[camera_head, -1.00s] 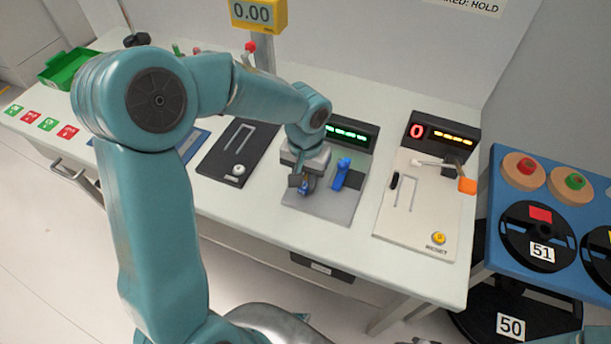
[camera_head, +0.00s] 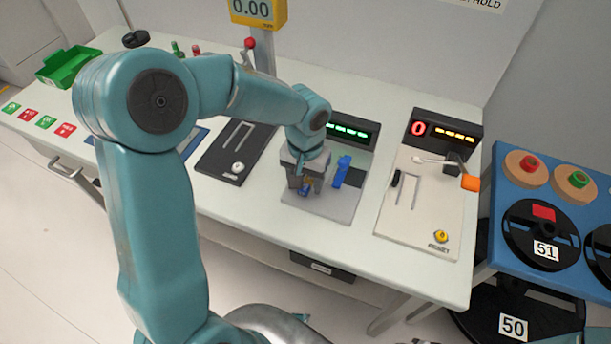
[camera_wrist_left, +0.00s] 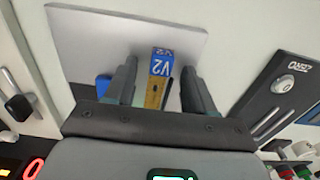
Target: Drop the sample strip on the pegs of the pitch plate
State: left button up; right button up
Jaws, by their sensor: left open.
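The grey plate (camera_head: 335,212) lies on the white bench in front of a display with green lights; it also shows in the left wrist view (camera_wrist_left: 85,32). A strip with a blue end marked V2 and a yellow-brown body (camera_wrist_left: 159,70) is on or just above that plate. My left gripper (camera_head: 306,190) is low over the plate. Its two fingers stand apart on either side of the strip, with gaps visible in the wrist view. A blue block (camera_head: 342,171) stands just right of the gripper. I cannot make out any pegs; the strip's lower part is hidden by the gripper.
A black plate with a slot (camera_head: 236,150) lies to the left. A blue reel rack (camera_head: 500,190) stands beyond the bench's right end.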

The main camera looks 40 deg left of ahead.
pick_arm(q)
notch_tip(320, 180, up, 16)
jog(key=p, duration=0.1)
jog(key=shift+r, duration=0.15)
dwell(0.6)
